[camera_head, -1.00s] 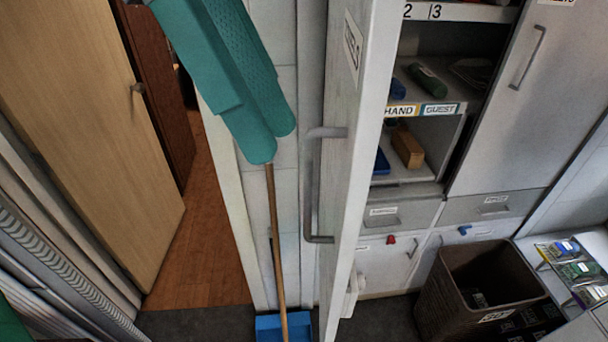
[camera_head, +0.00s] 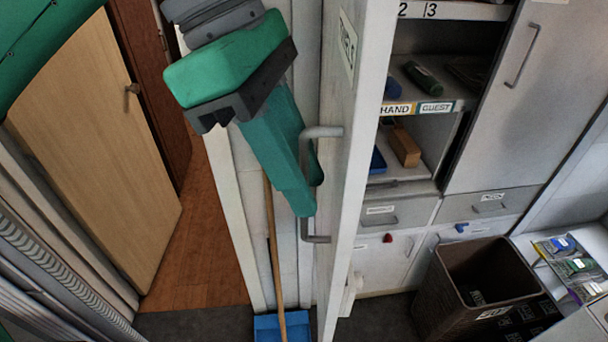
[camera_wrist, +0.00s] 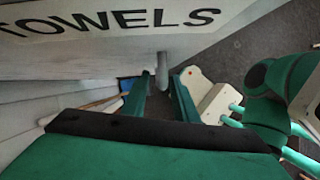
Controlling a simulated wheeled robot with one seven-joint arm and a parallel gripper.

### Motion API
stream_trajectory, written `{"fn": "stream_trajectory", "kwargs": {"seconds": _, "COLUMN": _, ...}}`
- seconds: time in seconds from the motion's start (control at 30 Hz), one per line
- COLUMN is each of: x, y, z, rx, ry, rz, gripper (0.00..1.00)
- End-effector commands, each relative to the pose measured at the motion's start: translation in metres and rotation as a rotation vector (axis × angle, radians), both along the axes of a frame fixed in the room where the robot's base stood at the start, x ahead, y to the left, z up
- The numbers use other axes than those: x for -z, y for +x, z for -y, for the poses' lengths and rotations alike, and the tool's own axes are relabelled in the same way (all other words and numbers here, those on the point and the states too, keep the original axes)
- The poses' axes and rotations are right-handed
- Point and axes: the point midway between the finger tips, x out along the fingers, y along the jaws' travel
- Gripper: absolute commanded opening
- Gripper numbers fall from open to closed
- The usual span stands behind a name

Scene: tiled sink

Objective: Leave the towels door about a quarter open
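The towels door (camera_head: 348,150) is a pale panel standing swung well out from the cupboard, seen nearly edge-on in the head view. Its label "TOWELS" shows upside-up across the top of the wrist view, on the door face (camera_wrist: 110,55). A grey bar handle (camera_head: 307,225) stands upright on its left face; part of it also shows in the wrist view (camera_wrist: 162,66). My green gripper (camera_head: 308,192) is at the handle. In the wrist view, my gripper's (camera_wrist: 162,98) fingers are apart, one on either side of the handle. Contact cannot be told.
Open shelves (camera_head: 425,107) with small items lie right of the door. A brown bin (camera_head: 470,285) stands on the floor below them. A broom handle (camera_head: 275,270) and blue dustpan (camera_head: 283,326) are left of the door. A wooden door (camera_head: 90,150) stands further left.

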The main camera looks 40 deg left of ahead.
Motion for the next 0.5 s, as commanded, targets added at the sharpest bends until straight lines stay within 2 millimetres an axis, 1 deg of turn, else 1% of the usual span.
{"fn": "stream_trajectory", "kwargs": {"seconds": 0.13, "x": 0.0069, "y": 0.0011, "z": 0.0024, "rx": 0.000, "ry": 0.000, "rz": 0.000, "gripper": 0.26}}
{"fn": "stream_trajectory", "kwargs": {"seconds": 0.4, "x": 0.0079, "y": 0.0014, "z": 0.0030, "rx": 0.000, "ry": 0.000, "rz": 0.000, "gripper": 0.26}}
{"fn": "stream_trajectory", "kwargs": {"seconds": 0.43, "x": 0.0079, "y": 0.0014, "z": 0.0030, "rx": 0.000, "ry": 0.000, "rz": 0.000, "gripper": 0.22}}
{"fn": "stream_trajectory", "kwargs": {"seconds": 0.47, "x": 0.0079, "y": 0.0014, "z": 0.0030, "rx": 0.000, "ry": 0.000, "rz": 0.000, "gripper": 0.14}}
{"fn": "stream_trajectory", "kwargs": {"seconds": 0.5, "x": 0.0079, "y": 0.0014, "z": 0.0030, "rx": 0.000, "ry": 0.000, "rz": 0.000, "gripper": 0.05}}
